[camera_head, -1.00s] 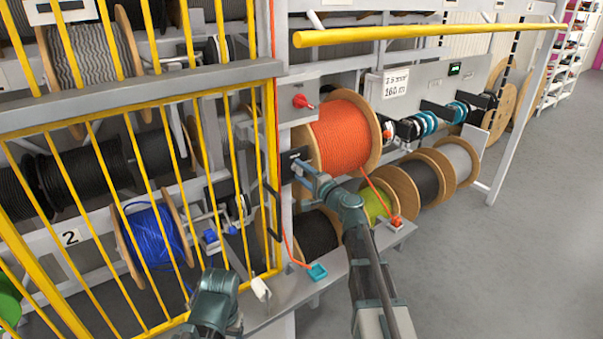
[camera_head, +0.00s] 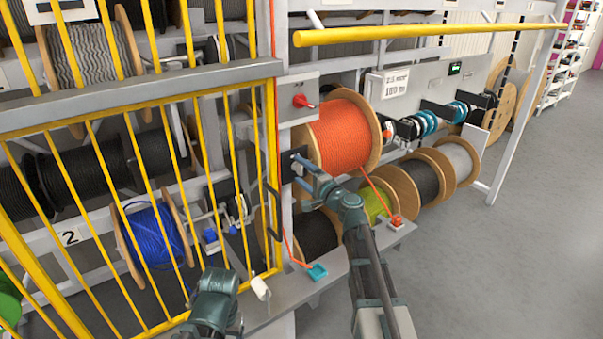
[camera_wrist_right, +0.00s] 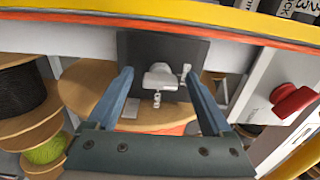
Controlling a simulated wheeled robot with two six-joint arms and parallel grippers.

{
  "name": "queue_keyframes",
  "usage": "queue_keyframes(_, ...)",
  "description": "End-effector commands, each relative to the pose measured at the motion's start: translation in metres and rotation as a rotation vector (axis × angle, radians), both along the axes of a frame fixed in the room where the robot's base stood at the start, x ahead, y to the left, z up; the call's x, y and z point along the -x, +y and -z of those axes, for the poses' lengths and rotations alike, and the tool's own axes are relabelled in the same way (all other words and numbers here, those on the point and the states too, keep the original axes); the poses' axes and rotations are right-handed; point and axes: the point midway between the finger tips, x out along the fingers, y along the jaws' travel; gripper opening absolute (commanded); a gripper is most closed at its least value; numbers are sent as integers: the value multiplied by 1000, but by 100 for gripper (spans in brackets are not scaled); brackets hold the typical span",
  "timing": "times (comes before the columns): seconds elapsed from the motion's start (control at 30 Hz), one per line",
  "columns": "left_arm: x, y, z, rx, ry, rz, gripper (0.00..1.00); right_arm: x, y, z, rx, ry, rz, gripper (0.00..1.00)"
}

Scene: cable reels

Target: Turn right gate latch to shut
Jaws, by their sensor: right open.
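The right gate latch is a grey knob (camera_wrist_right: 160,76) on a dark square plate (camera_wrist_right: 135,48) in the right wrist view. In the head view the dark plate (camera_head: 287,163) sits on the grey post, left of the orange reel. My right gripper (camera_head: 303,183) is in front of the plate. In the right wrist view my right gripper (camera_wrist_right: 158,80) is open, with one blue finger on each side of the knob. The fingers appear apart from the knob, and nothing is held. Part of my left arm shows at the lower left of the head view, but no left fingers are visible.
A yellow barred gate (camera_head: 270,180) stands left of the post. A red knob (camera_head: 301,101) is on a grey box above the plate. The orange cable reel (camera_head: 342,135) is close on the right. A yellow rail (camera_head: 430,34) crosses above. Grey floor (camera_head: 510,260) is open at right.

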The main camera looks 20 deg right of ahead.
Motion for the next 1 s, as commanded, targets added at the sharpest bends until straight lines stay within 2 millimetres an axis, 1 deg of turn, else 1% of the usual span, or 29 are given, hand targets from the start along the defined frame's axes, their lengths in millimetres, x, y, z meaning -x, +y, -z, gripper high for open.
queue_keyframes(0.07,0,0,0,0,0,0,71,6,-2,0,0,0,1,84)
queue_keyframes(0.17,0,0,0,0,0,0,71,21,-7,0,-1,0,2,84)
queue_keyframes(0.4,0,0,0,0,0,0,71,72,-24,0,0,0,3,84)
queue_keyframes(0.6,0,0,0,0,0,0,71,106,-37,0,0,0,3,84)
queue_keyframes(0.7,0,0,0,0,0,0,71,118,-42,0,0,0,2,84)
queue_keyframes(0.8,0,0,0,0,0,0,71,125,-45,0,1,0,1,84)
queue_keyframes(1.0,0,0,0,0,0,0,71,130,-47,0,1,0,0,84)
